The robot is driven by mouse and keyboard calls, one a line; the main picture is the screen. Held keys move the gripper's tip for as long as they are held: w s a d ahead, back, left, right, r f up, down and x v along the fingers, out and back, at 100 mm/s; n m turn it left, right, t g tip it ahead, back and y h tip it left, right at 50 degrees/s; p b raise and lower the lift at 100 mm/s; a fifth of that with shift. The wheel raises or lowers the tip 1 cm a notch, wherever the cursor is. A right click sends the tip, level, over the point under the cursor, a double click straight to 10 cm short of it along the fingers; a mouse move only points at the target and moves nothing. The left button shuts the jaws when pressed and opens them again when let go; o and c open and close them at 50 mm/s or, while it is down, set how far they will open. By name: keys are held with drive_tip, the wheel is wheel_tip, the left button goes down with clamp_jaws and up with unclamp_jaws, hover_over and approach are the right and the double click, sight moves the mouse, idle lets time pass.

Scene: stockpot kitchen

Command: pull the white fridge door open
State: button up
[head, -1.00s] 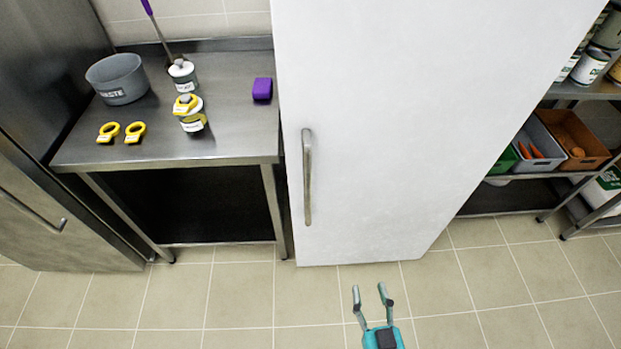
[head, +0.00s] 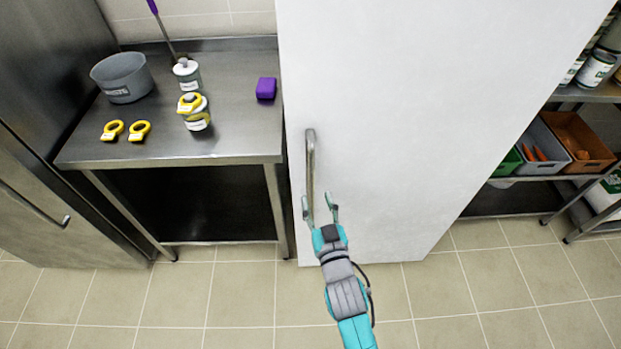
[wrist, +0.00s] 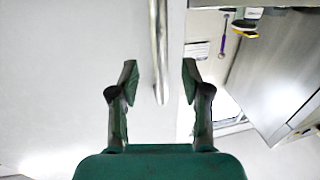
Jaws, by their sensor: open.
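The white fridge door (head: 400,130) is shut and fills the middle of the head view. Its long upright metal handle (head: 310,165) is near the door's left edge. My gripper (head: 319,204) is open at the lower end of the handle, its two fingers appearing on either side of it. In the wrist view the handle (wrist: 158,50) comes down between the open fingers (wrist: 160,80) from above, nearer the right finger, with no clear contact. How far the handle reaches in depth between the fingers I cannot tell.
A steel table (head: 230,145) left of the fridge holds a grey waste tub (head: 119,80), yellow-ringed items and a purple block (head: 266,88). A steel cabinet (head: 40,120) stands far left. Shelves with bins (head: 580,145) stand right. The tiled floor (head: 240,300) in front is clear.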

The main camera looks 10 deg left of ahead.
sight(312, 183)
drive_tip(key=x, duration=0.7)
drive_tip(key=shift+w+a, duration=0.1)
drive_tip(key=shift+w, duration=0.25)
drive_tip(key=shift+c, duration=0.3)
clamp_jaws()
